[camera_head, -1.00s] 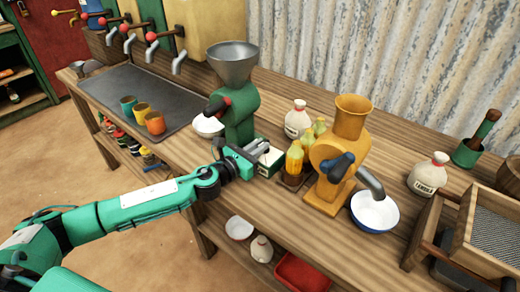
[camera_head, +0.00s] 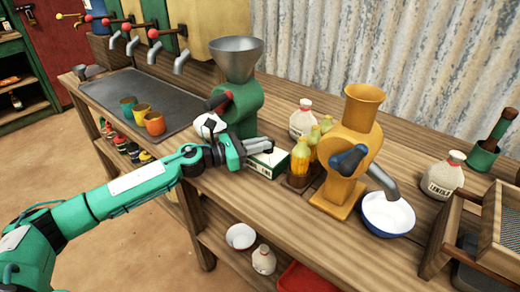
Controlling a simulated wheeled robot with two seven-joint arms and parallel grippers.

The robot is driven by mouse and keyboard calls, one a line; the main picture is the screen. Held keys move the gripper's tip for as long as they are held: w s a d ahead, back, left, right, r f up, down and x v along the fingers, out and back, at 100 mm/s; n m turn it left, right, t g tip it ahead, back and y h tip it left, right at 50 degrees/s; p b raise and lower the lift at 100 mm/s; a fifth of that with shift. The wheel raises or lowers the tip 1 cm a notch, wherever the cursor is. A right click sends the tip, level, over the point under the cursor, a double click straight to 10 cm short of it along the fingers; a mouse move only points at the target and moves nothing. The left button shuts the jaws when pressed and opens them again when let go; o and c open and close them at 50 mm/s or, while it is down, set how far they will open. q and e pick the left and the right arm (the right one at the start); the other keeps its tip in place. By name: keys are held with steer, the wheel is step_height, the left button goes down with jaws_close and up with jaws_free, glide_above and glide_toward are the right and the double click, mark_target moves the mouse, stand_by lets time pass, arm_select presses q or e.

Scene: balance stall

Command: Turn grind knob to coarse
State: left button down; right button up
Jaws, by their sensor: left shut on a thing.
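The green grinder (camera_head: 243,112) stands on the wooden counter, with a grey metal hopper (camera_head: 236,60) on top and a dark crank with a red grip (camera_head: 217,102) at its side. My left gripper (camera_head: 254,146) is at the front of its lower body, with its jaws shut on what appears to be the grind knob. The knob itself is hidden by the jaws, so its setting cannot be read. My right gripper is not in view.
A green and white box (camera_head: 267,164) lies close beside my left gripper. A white bowl (camera_head: 208,124) is beside the grinder. A yellow grinder (camera_head: 350,145), yellow bottles (camera_head: 301,158) and a blue-rimmed bowl (camera_head: 387,214) stand to the right. The counter's front strip is clear.

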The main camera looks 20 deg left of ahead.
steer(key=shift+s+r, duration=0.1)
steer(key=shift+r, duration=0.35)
arm_select(q)
steer(key=c, duration=1.5)
jaws_free()
steer(key=shift+o, duration=0.2)
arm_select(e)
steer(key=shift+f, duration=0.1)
